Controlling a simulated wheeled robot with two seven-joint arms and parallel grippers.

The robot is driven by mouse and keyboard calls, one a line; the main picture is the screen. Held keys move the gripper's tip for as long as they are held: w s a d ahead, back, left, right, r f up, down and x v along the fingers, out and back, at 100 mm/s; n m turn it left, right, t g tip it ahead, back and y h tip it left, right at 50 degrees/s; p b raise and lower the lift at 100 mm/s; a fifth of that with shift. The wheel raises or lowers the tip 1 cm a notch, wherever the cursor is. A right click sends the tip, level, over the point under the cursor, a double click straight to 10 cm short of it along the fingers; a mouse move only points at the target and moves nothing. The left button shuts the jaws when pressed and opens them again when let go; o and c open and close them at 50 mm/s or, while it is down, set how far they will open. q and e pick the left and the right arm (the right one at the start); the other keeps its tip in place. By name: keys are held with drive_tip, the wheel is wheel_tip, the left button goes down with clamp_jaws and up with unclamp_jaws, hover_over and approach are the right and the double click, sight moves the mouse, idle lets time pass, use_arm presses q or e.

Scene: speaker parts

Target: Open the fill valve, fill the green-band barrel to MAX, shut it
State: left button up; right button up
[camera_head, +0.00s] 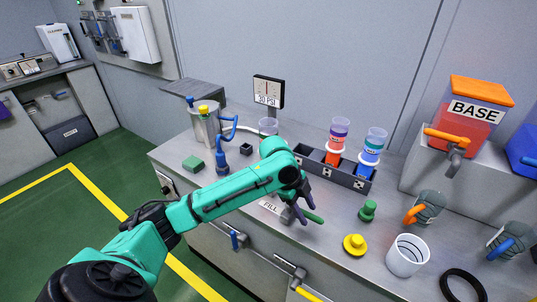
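A valve with a green lever handle (315,218) sits near the front edge of the bench, beside a "FILL" label (269,206). My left gripper (308,214) is right at this lever. Its dark fingers look spread apart, and I cannot tell whether they touch the lever. No green-band barrel can be made out; my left arm covers part of the bench and rack. My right gripper is out of view.
A gauge (268,91) stands behind. Right of the lever are a green knob (368,210), yellow knob (355,244), white cup (407,256) and red "BASE" tank (468,125).

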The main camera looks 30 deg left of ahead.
use_arm(q)
drive_tip(key=shift+d, duration=0.1)
drive_tip(key=shift+s+d, duration=0.15)
drive_tip(key=shift+d, duration=1.55)
drive_tip(key=shift+s+d, duration=0.1)
drive_tip(key=shift+d, duration=1.6)
drive_tip(key=v, duration=1.2)
